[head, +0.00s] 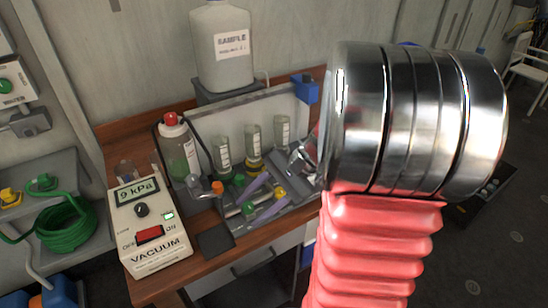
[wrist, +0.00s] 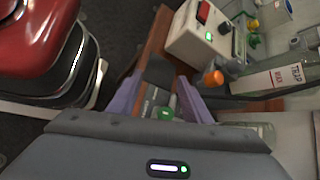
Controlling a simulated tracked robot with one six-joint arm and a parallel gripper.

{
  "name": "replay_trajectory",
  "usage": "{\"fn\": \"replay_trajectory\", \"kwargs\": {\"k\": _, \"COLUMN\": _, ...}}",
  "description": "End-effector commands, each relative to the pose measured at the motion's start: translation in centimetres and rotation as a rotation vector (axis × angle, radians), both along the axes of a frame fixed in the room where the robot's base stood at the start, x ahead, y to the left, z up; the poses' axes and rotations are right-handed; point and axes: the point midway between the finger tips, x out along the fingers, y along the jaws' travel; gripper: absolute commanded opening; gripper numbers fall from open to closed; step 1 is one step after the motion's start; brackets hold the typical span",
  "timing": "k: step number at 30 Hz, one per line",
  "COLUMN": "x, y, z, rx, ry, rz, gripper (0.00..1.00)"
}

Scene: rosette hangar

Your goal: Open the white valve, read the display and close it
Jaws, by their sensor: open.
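The vacuum unit (head: 155,225) is a white box at the left of the bench, and its display (head: 137,192) reads 9 kPa. It also shows in the wrist view (wrist: 196,42). My gripper (head: 247,210) has two purple fingers, spread apart, over the front of the grey rack. In the wrist view my gripper (wrist: 158,80) is open, with a green knob (wrist: 165,114) low between its fingers. Green and yellow knobs show around the fingers in the head view. I cannot make out a clearly white valve in either view; my arm and fingers cover part of the rack.
A red-capped bottle (head: 178,150) stands left of several smaller bottles. An orange knob (head: 217,187) sits beside the vacuum unit. A white sample jug (head: 221,45) stands behind the rack. A coiled green hose (head: 65,226) lies at left. The wooden bench (head: 112,130) is crowded.

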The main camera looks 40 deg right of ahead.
Motion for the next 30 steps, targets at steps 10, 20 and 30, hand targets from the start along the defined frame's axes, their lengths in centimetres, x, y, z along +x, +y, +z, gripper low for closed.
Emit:
{"fn": "replay_trajectory", "kwargs": {"k": 10, "x": 1.4, "y": -7.7, "z": -2.2, "rx": 0.317, "ry": 0.024, "rz": -0.331, "gripper": 0.45}}
{"fn": "replay_trajectory", "kwargs": {"k": 20, "x": 0.5, "y": -16.6, "z": -4.7, "rx": 0.607, "ry": -0.020, "rz": -0.638, "gripper": 0.45}}
{"fn": "replay_trajectory", "kwargs": {"k": 30, "x": -3.0, "y": -25.5, "z": -8.0, "rx": 0.865, "ry": -0.120, "rz": -0.917, "gripper": 0.45}}
